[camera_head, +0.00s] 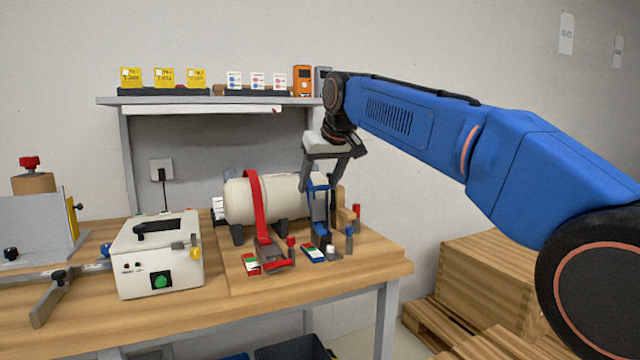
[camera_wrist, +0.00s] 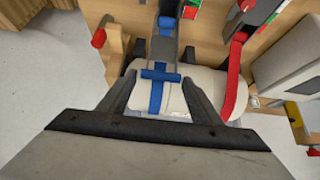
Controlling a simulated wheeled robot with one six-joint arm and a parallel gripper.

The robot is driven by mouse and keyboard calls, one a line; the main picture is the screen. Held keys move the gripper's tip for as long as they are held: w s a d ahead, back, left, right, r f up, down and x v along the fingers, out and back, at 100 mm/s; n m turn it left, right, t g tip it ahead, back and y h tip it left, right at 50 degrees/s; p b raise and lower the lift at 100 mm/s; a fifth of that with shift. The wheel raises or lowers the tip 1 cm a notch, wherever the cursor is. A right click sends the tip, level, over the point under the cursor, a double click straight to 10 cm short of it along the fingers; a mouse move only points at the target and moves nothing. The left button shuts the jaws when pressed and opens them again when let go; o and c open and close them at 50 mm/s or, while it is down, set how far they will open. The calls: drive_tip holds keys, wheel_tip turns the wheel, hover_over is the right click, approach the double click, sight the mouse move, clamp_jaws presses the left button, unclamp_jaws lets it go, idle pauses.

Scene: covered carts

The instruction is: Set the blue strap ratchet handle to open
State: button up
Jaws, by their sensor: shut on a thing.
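A cream cylinder (camera_head: 238,201) lies on the wooden bench, with a red strap (camera_head: 257,205) and a blue strap around it. The blue strap's ratchet handle (camera_head: 319,187) stands raised at the cylinder's right end. In the wrist view the handle's blue crossbar (camera_wrist: 160,75) lies between my two fingers. My gripper (camera_head: 322,182) points down and is shut on this handle; it also shows in the wrist view (camera_wrist: 159,80). The blue ratchet's base (camera_head: 332,256) sits at the front of the cylinder, beside a green, white and red label (camera_head: 314,254).
The red ratchet (camera_head: 272,256) sits close to the left of the blue one. A wooden bracket with a red knob (camera_head: 356,211) stands just to the right. A white box with a green button (camera_head: 160,255) is at left. A shelf (camera_head: 210,100) runs behind.

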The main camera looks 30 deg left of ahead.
drive_tip(key=shift+w+a+f+g+h, duration=0.15)
drive_tip(key=shift+w+a+h, duration=0.1)
drive_tip(key=shift+w+a, duration=0.35)
drive_tip(key=shift+w+a+f+g+h, duration=0.15)
drive_tip(key=shift+w+a+h, duration=0.1)
drive_tip(key=shift+w+a, duration=0.3)
drive_tip(key=shift+a, duration=0.15)
drive_tip(key=o, duration=1.5)
